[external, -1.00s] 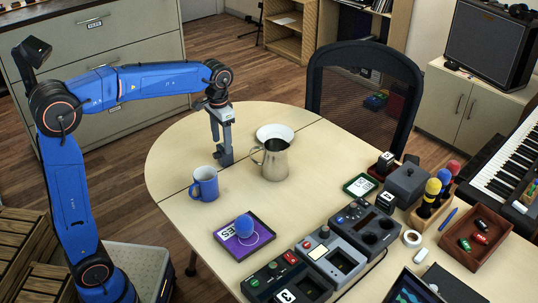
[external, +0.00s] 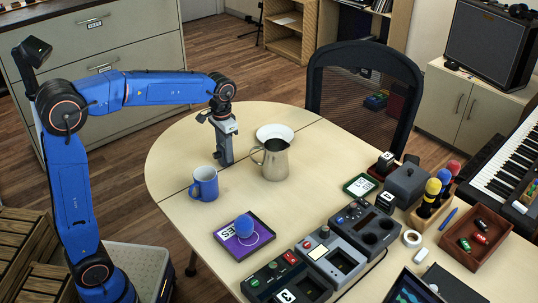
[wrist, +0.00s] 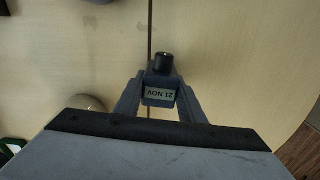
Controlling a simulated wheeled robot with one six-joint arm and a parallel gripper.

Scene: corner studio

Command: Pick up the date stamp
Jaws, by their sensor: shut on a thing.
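The date stamp (wrist: 160,95) shows in the wrist view as a small dark block with a black knob and a pale label reading "21 NOV". It sits between the two grey fingers of my gripper (wrist: 159,102), which are shut on it. In the external view my gripper (external: 225,158) points down over the round end of the table, left of the metal pitcher and behind the blue mug. There the stamp is hard to tell apart from the grey fingers. I cannot tell whether its base touches the table.
The metal pitcher (external: 272,162) and white plate (external: 275,132) stand close on the right. The blue mug (external: 204,185) stands in front. A purple pad (external: 228,240) and several electronic boxes lie nearer. The table's left end (external: 165,165) is clear.

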